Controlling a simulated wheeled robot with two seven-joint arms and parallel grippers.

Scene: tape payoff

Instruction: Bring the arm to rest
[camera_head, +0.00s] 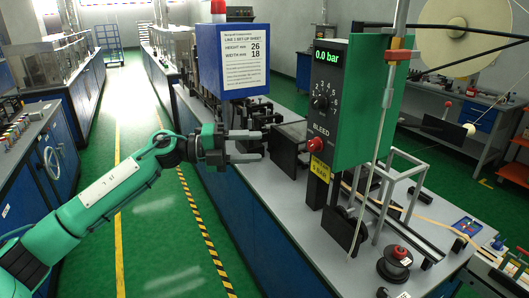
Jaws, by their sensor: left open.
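My left arm (110,190), green with a white label, reaches in from the left edge over the floor beside the bench. Its gripper (258,146) is open, with one dark finger above the other and a gap between them. The gripper is empty. It is level with the front edge of the bench, near the dark blocks of the machine; I cannot tell whether it touches them. My right gripper does not show.
The green bleed panel (350,100) reads 0.0 bar and has a red knob (315,145). A blue box (232,60) bears a set-up sheet reading height 26, width 18. The grey bench (300,220) fills the right. Green floor (160,230) lies open at left.

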